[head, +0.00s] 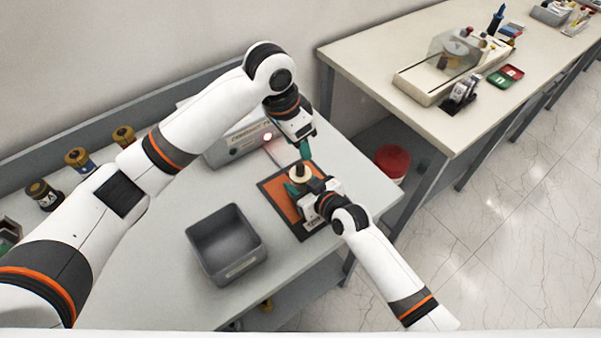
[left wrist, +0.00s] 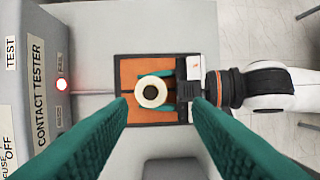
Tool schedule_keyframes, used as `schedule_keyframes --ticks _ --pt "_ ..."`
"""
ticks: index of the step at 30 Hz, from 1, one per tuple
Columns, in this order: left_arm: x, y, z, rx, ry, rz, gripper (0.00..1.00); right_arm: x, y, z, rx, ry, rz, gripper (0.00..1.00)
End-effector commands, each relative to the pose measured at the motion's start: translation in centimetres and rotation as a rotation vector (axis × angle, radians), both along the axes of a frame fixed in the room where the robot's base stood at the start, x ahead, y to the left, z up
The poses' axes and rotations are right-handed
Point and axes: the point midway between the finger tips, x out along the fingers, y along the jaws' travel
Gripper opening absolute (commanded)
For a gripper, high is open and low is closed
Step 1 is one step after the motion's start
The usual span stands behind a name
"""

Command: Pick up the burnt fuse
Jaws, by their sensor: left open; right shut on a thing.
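A cream round part (head: 299,172) with a dark top stands over the orange mat (head: 280,197).
The contact tester (left wrist: 40,85) stands beside the mat, its red lamp (left wrist: 61,84) lit. An empty grey bin (head: 227,243) stands at the front left of the mat. Several small brown-topped parts (head: 77,158) stand at the table's left back. A second table (head: 400,50) stands at the right.

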Motion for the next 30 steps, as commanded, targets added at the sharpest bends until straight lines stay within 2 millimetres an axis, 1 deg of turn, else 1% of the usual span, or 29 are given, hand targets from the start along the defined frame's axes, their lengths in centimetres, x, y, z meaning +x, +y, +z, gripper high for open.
schedule_keyframes --ticks 1,6,9,11,14,18,21,27,30 --pt "0.5 -0.3 0.8 0.042 0.015 0.001 0.45 0.0 0.0 0.0 -0.001 0.001 -0.001 0.18" --pt "1.2 -0.6 2.6 0.155 0.066 0.023 0.45 0.0 -0.1 0.0 -0.001 0.001 -0.001 0.18" --pt "1.4 -0.5 3.1 0.192 0.081 0.036 0.45 0.0 -0.1 -0.1 -0.001 0.001 -0.001 0.18" --pt "1.5 -0.5 2.9 0.205 0.086 0.039 0.45 0.0 -0.1 -0.1 -0.001 0.001 -0.001 0.18" --pt "1.5 -0.4 1.6 0.211 0.091 0.041 0.45 0.0 0.0 -0.1 -0.001 0.001 -0.001 0.18" --pt "1.5 -0.4 -1.0 0.211 0.091 0.042 0.45 0.0 0.0 -0.1 0.0 0.001 0.0 0.18" --pt "1.5 -0.5 -2.4 0.209 0.089 0.041 0.45 0.0 0.0 -0.1 0.0 0.001 0.0 0.18" --pt "1.5 -0.5 -3.8 0.208 0.088 0.04 0.45 0.0 0.0 -0.1 0.0 0.001 0.0 0.18" --pt "1.5 -0.6 -5.1 0.209 0.089 0.04 0.45 0.0 0.0 -0.1 0.0 0.001 0.0 0.18"
